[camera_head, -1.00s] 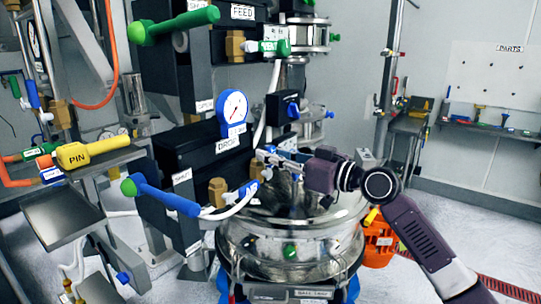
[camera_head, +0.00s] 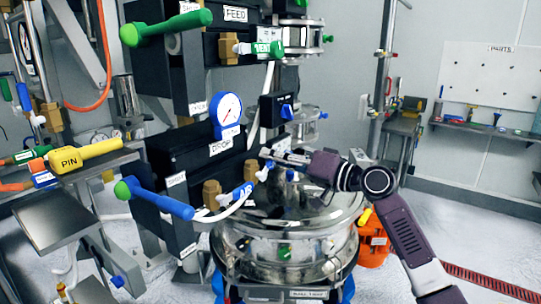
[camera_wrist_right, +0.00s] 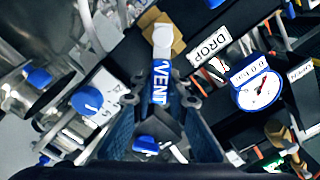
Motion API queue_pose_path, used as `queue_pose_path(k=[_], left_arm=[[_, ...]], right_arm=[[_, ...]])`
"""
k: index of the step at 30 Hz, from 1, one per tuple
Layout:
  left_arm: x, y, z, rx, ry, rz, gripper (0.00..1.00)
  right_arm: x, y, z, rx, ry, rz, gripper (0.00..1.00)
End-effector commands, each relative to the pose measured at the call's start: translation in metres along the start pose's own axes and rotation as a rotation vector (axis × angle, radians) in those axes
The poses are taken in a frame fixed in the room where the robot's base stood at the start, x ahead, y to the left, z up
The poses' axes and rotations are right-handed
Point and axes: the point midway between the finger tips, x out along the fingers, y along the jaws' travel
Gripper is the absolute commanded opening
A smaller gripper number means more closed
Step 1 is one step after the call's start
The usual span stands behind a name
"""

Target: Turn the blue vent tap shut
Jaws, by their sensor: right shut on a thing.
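My right gripper (camera_head: 270,160) reaches in from the right above the steel vessel and is shut on the tap's outer end. In the wrist view the gripper (camera_wrist_right: 165,100) has a finger on each side of the blue lever; the exact contact is partly hidden. My left gripper is not in view.
A long blue lever with a green knob (camera_head: 160,200) is left of the tap. The lidded steel vessel (camera_head: 285,240) stands below my right gripper. A blue-rimmed gauge (camera_head: 228,112) and a blue knob (camera_head: 287,111) are above.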

Motion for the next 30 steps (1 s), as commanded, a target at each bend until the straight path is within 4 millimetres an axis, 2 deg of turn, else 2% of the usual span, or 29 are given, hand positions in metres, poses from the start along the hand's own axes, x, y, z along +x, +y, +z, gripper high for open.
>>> queue_pose_path(k=[18, 30], left_arm=[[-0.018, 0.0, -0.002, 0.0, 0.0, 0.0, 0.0], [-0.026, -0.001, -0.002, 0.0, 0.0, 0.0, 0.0]], right_arm=[[0.0, 0.029, 0.008, 0.565, 0.0, 0.002, 0.0], [0.0, 0.038, 0.015, 0.776, 0.002, 0.001, 0.0]])
